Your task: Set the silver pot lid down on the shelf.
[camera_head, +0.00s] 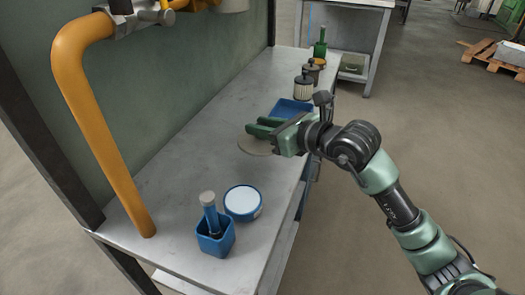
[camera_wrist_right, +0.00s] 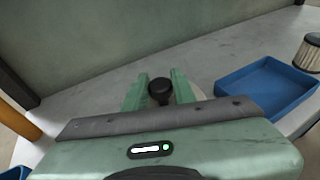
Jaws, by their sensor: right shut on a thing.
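The silver pot lid (camera_head: 252,146) shows in the head view as a flat grey disc, partly hidden under my right gripper (camera_head: 262,128). Its black knob (camera_wrist_right: 160,88) sits between the two green fingers of my right gripper (camera_wrist_right: 160,92) in the wrist view. The right gripper is shut on the lid at this knob. The lid is level, at or just above the grey metal shelf (camera_head: 180,170); I cannot tell whether it touches. My left gripper is not in view.
A blue tray (camera_head: 288,108) lies just beyond the gripper, with a ribbed filter (camera_head: 303,88) and a green bottle (camera_head: 320,48) farther back. Nearer stand a blue round tin (camera_head: 243,203) and a blue cup (camera_head: 215,240). An orange pipe (camera_head: 100,120) rises at left. The shelf's middle is clear.

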